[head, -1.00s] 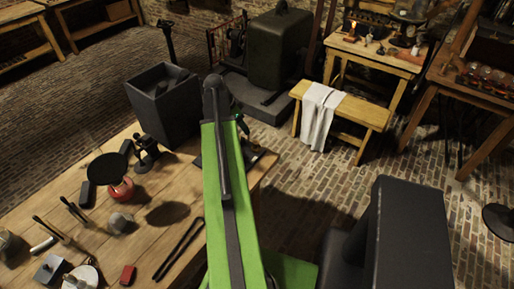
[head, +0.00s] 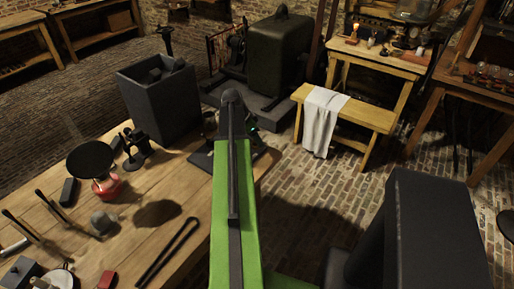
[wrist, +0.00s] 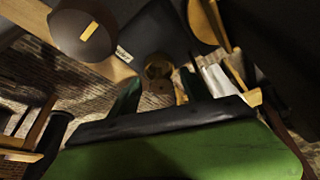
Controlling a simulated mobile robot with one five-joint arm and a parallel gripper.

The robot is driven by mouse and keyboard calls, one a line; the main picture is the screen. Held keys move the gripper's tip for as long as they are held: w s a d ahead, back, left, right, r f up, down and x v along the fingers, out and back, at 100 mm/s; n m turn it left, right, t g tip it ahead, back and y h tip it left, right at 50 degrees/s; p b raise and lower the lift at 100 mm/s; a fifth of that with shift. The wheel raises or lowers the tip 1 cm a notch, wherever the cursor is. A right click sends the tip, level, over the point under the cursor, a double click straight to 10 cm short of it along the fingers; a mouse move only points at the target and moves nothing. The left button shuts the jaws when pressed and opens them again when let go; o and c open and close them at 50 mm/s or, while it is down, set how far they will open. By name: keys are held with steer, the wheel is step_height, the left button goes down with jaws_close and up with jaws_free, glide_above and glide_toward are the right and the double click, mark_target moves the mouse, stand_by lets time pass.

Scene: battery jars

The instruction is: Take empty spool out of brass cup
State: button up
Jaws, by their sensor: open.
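In the wrist view, a small brass-coloured round vessel (wrist: 158,68), which looks like the brass cup, shows beyond and between the fingers. I cannot make out a spool in it for certain. My gripper (wrist: 160,80) is open, its two dark green fingers apart with nothing visibly held between them. The vessel looks farther off than the fingertips, with no contact visible. In the head view my green arm reaches over the table's far right corner and hides the gripper and most of what lies there.
The wooden table (head: 185,190) holds a black pan (head: 90,158), tongs (head: 168,252) and a tall grey box (head: 160,105). In the wrist view a large dark cylinder (wrist: 72,38) looms at upper left. A bench with a white cloth (head: 323,120) stands beyond open brick floor.

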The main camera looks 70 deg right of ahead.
steer(key=shift+f, duration=0.1)
jaws_close()
stand_by(0.3)
steer(key=shift+r+p, duration=0.55)
steer(key=shift+p, duration=0.2)
step_height(320, 180, up, 4)
steer(key=p, duration=0.4)
steer(key=s+a+r+p, duration=0.6)
steer(key=s, duration=0.4)
